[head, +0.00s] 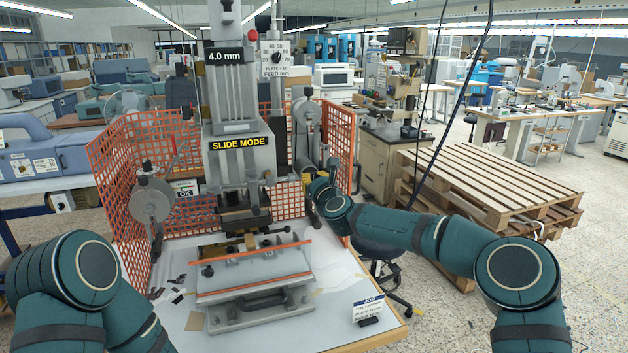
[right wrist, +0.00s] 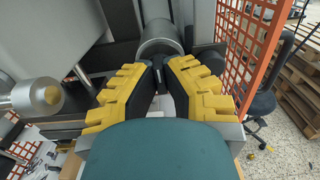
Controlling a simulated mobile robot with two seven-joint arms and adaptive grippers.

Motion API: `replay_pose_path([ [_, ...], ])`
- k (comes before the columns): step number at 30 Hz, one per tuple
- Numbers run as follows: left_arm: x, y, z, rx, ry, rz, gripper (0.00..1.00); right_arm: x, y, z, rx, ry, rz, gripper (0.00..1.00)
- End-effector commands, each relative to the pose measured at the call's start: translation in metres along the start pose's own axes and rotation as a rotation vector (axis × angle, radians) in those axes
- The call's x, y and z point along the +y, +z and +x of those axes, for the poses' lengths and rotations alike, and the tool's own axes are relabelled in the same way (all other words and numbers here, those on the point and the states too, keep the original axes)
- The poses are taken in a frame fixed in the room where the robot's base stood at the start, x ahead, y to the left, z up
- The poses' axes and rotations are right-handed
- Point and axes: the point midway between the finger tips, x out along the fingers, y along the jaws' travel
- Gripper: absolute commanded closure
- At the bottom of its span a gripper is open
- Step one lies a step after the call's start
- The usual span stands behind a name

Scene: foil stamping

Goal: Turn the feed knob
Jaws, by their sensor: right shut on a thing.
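The stamping press (head: 236,155) stands on the bench with a yellow-on-black SLIDE MODE sign. High on it is a white dial plate marked FEED mm (head: 275,60) with a dark pointer in its middle. My right gripper (head: 308,182) is at the press's right side, well below that dial. In the right wrist view its yellow-padded fingers (right wrist: 160,78) close in on the feed knob, a round grey cylinder (right wrist: 160,38) at their tips. The fingers hide part of the contact. My left arm shows at lower left, but its gripper is out of view.
Orange mesh guards (head: 338,135) flank the press, one close to my right gripper. A job card (head: 369,308) stands at the bench's front right. Wooden pallets (head: 490,180) are stacked at right.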

Motion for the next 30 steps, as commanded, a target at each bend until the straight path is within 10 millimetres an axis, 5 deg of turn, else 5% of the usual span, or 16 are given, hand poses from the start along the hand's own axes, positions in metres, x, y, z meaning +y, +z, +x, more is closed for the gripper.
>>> replay_pose_path([
  [11,-0.005,0.002,0.015,0.000,-0.003,0.000,0.60,0.000,0.000,0.000,-0.004,-0.002,-0.107,1.00],
  [30,-0.021,0.012,0.062,-0.010,-0.009,0.004,0.60,0.003,0.000,0.000,-0.005,-0.002,-0.681,1.00],
])
